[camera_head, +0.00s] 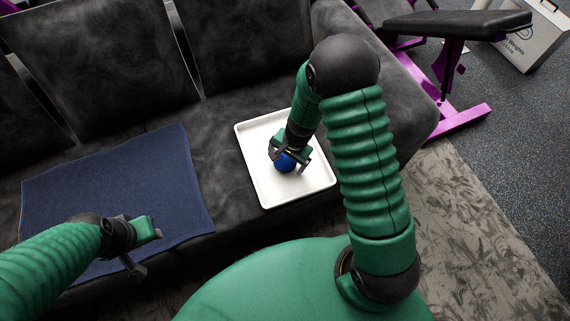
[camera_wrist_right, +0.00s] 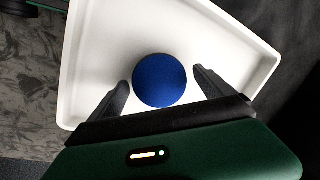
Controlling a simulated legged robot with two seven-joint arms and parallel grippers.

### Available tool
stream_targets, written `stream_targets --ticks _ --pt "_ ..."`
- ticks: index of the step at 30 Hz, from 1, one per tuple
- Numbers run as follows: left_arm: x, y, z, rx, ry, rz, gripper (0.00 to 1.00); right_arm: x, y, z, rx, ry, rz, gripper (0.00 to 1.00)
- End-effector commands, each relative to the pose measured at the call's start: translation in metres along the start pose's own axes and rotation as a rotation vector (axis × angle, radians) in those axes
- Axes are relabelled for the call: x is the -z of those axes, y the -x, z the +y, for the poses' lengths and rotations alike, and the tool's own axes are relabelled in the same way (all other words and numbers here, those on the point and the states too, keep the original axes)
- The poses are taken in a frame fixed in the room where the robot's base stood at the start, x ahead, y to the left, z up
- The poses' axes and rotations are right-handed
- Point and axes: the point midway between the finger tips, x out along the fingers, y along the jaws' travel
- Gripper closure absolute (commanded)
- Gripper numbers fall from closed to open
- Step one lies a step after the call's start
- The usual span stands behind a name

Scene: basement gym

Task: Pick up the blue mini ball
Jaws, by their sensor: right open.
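The blue mini ball (camera_head: 285,163) lies in a white tray (camera_head: 262,187) on the dark sofa. My right gripper (camera_head: 290,160) is over the tray, right at the ball, and hides part of it in the head view. In the right wrist view the ball (camera_wrist_right: 160,80) sits between the tips of the right gripper's open fingers (camera_wrist_right: 162,88), with a gap visible on each side. My left gripper (camera_head: 146,247) is above the blue towel, away from the ball; its jaws are too unclear to read.
A blue towel (camera_head: 120,190) lies flat on the sofa seat (camera_head: 222,150) left of the tray. The tray's raised rim surrounds the ball. A purple-framed bench (camera_head: 455,25) and a box (camera_head: 532,38) stand at the back right.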

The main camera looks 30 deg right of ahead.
Motion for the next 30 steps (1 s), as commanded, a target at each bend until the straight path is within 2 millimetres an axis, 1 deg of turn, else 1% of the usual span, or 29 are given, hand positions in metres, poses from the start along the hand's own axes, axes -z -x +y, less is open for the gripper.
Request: stream_targets --ticks 1,5,6,20,21,27,30 --pt "-0.0004 -0.0022 -0.0001 0.0 0.0 0.0 0.64 0.0006 -0.0034 -0.0002 0.001 0.0 0.001 0.08" --pt "0.0002 -0.0002 -0.0001 0.0 0.0 0.0 0.64 0.0006 -0.001 -0.0005 0.002 0.0 0.001 0.08" --pt "0.0002 -0.0002 -0.0001 0.0 0.0 0.001 0.64 0.0005 -0.001 -0.0005 0.002 0.0 0.001 0.09" --pt "0.0001 -0.0002 -0.0001 0.0 0.0 0.001 0.64 0.0005 -0.0012 -0.0003 0.001 0.0 0.0 0.7" --pt "0.0001 -0.0002 -0.0001 0.0 0.0 0.001 0.64 0.0005 -0.0012 -0.0004 0.001 0.0 0.0 0.71" --pt "0.0002 0.0002 0.0 0.0 0.0 0.0 0.64 0.0003 -0.0006 -0.0006 0.001 0.0 0.0 0.71" --pt "0.0009 0.0033 0.0 0.0 0.0 0.0 0.64 0.0004 0.0038 -0.0015 0.002 0.0 0.0 0.71"
